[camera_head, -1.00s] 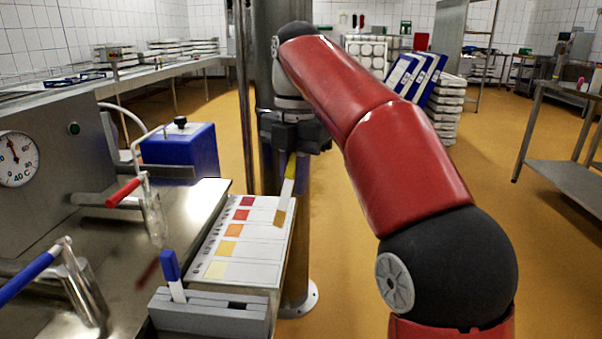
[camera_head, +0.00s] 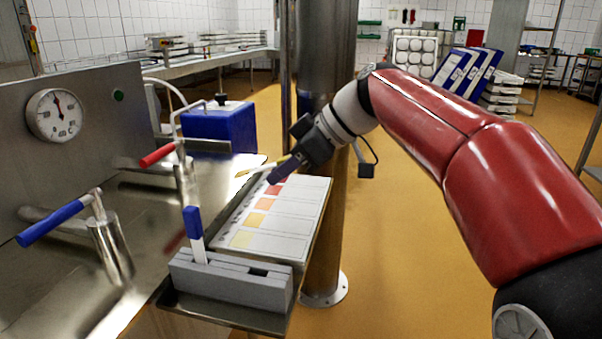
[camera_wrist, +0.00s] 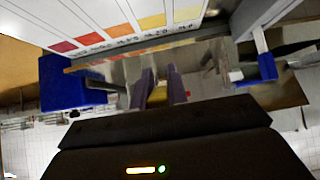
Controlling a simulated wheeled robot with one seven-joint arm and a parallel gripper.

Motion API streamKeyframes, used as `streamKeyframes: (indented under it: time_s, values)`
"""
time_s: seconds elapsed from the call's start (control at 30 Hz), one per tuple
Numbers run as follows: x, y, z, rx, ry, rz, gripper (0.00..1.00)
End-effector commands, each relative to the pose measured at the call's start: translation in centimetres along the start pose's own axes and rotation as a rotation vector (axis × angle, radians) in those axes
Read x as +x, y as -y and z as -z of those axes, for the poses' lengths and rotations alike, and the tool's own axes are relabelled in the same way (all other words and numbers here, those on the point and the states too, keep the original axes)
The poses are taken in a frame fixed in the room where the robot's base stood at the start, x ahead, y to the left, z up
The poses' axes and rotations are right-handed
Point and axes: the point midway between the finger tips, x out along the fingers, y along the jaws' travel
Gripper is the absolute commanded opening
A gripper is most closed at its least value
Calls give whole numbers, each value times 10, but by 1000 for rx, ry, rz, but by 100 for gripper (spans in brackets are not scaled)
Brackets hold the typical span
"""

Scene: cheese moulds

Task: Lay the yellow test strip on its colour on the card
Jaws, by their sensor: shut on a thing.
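The card (camera_head: 300,220) lies flat on a shelf beside the steel counter. Its patches run from red at the far end to pale yellow (camera_head: 242,239) near me; they also show along the card's edge in the wrist view (camera_wrist: 105,20). My gripper (camera_head: 273,177) is over the card's far end and hides part of it. It is shut on the yellow test strip (camera_head: 262,164), which sticks out leftward beyond the card. In the wrist view a yellow bit of the strip (camera_wrist: 157,94) shows between the fingers. The strip's pad end is too small to make out.
A grey slotted holder (camera_head: 230,283) with an upright blue-topped stick (camera_head: 194,230) stands at the card's near end. Red (camera_head: 158,154) and blue (camera_head: 52,222) lever handles rise from the counter at left. A blue box (camera_head: 220,127) and a steel post (camera_head: 325,60) stand behind.

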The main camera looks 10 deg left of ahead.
Motion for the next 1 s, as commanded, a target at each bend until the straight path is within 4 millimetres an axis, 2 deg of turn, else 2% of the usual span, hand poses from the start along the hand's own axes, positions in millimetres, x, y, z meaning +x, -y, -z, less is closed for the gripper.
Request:
streamKeyframes:
  time_s: [0.03, 0.47, 1.0]
  values:
    - [7, 0, -6, 8, -15, -10, 0]
    - [18, -1, -17, 18, -35, -24, 0]
    - [48, -1, -49, 17, -35, -24, 0]
